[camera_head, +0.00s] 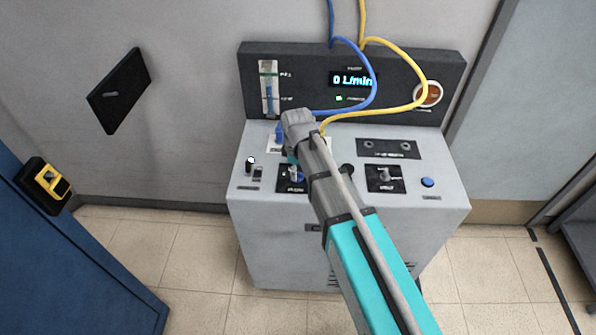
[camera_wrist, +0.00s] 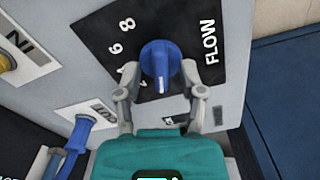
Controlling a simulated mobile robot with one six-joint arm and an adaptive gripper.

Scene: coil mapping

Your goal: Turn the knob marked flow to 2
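The flow knob (camera_wrist: 158,60) is blue with a pale pointer line, on a black plate (camera_wrist: 105,35) marked FLOW in the wrist view. The digits 8 and 6 are readable; lower marks are partly hidden by a finger. The pointer line faces the bottom of the picture. My gripper (camera_wrist: 163,72) is open, with one finger on each side of the knob and small gaps visible between fingertips and knob. In the head view my arm covers much of the knob and its plate (camera_head: 285,185). The display (camera_head: 353,80) reads 0 L/min.
Blue and yellow hoses (camera_head: 363,30) run down the panel near my wrist. A second black-plated knob (camera_head: 385,176), a blue button (camera_head: 427,182) and a small toggle (camera_head: 250,163) share the console top (camera_head: 440,205). A blue door (camera_head: 60,260) stands at left.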

